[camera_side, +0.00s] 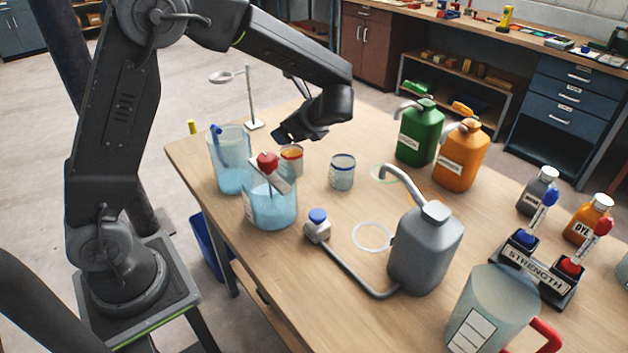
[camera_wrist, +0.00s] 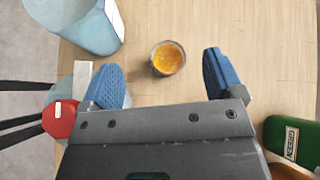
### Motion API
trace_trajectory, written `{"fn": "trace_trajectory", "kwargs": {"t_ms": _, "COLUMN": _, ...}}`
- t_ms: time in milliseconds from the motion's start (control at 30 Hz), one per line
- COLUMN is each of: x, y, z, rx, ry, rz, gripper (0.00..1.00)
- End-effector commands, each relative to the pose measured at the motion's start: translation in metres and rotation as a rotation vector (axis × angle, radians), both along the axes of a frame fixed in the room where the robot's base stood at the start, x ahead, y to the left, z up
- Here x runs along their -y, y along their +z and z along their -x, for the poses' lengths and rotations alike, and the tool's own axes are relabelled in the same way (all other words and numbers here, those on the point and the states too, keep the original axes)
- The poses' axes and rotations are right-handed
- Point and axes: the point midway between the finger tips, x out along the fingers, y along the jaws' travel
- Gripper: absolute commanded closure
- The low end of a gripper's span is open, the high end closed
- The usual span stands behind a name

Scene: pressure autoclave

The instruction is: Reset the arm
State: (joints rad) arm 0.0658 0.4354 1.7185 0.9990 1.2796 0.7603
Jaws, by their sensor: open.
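My arm reaches over the left end of the wooden table in the side view, bent down at the wrist. My gripper (camera_side: 285,136) hangs above the table behind the beakers. In the wrist view its two blue finger pads (camera_wrist: 163,66) are wide apart, with nothing held between them. A small jar with orange contents (camera_wrist: 168,59) stands on the table below, in line with the gap.
Two blue-liquid beakers, the rear one (camera_side: 230,172) and the front one (camera_side: 271,207) with a red knob (camera_side: 267,160), stand near the left edge. A clear jar (camera_side: 342,173), green jug (camera_side: 420,135), orange jug (camera_side: 461,160) and grey jug (camera_side: 425,250) stand rightward. A ring stand (camera_side: 250,95) rises behind.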

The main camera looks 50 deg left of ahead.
Motion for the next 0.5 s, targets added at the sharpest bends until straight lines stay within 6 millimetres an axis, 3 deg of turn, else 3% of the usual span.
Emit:
{"fn": "trace_trajectory", "kwargs": {"t_ms": 100, "x": 0.018, "y": 0.026, "z": 0.029, "rx": 0.194, "ry": 0.112, "rz": 0.173, "gripper": 0.14}}
{"fn": "trace_trajectory", "kwargs": {"t_ms": 267, "x": 0.043, "y": 0.049, "z": 0.063, "rx": 0.406, "ry": 0.263, "rz": 0.373, "gripper": 0.14}}
{"fn": "trace_trajectory", "kwargs": {"t_ms": 500, "x": 0.082, "y": 0.075, "z": 0.134, "rx": 0.691, "ry": 0.546, "rz": 0.677, "gripper": 0.14}}
